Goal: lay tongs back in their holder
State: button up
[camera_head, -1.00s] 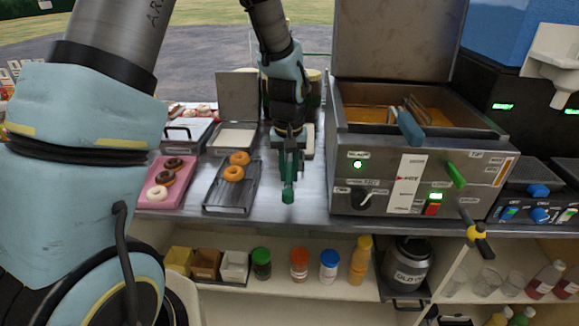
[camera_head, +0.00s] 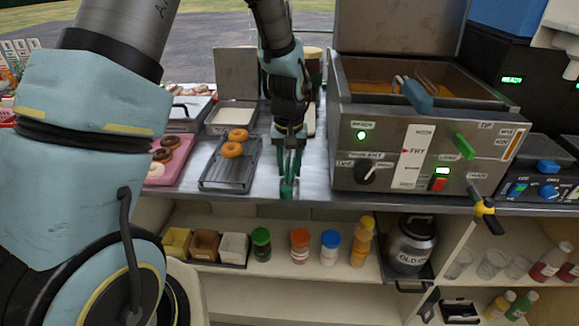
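My gripper (camera_head: 290,137) points down over the steel counter (camera_head: 320,178), between the donut tray and the fryer. It appears shut on slim green tongs (camera_head: 287,187), whose two arms run down to a green end close to the counter's front edge. The fingers are small and dark, so the grip itself is hard to make out. I cannot tell whether the green end touches the counter. I cannot make out a tongs holder for certain; my gripper and wrist cover part of the counter behind.
A fryer (camera_head: 350,146) with a raised lid and a blue-handled basket (camera_head: 418,97) stands to the right. A dark tray (camera_head: 226,172) with two donuts and a pink tray (camera_head: 180,168) lie left.

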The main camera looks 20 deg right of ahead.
jog(key=shift+o, duration=1.2)
notch_tip(320, 180, up, 11)
jog(key=b, duration=0.2)
jog(key=s+a+f+n, duration=0.1)
jog(key=s+a, duration=0.1)
jog(key=a, duration=1.2)
jog(key=s+a+n+t, duration=0.1)
jog(key=s+a+n, duration=0.1)
jog(key=a, duration=1.2)
jog(key=shift+s+a+f, duration=0.25)
jog(key=shift+f, duration=0.15)
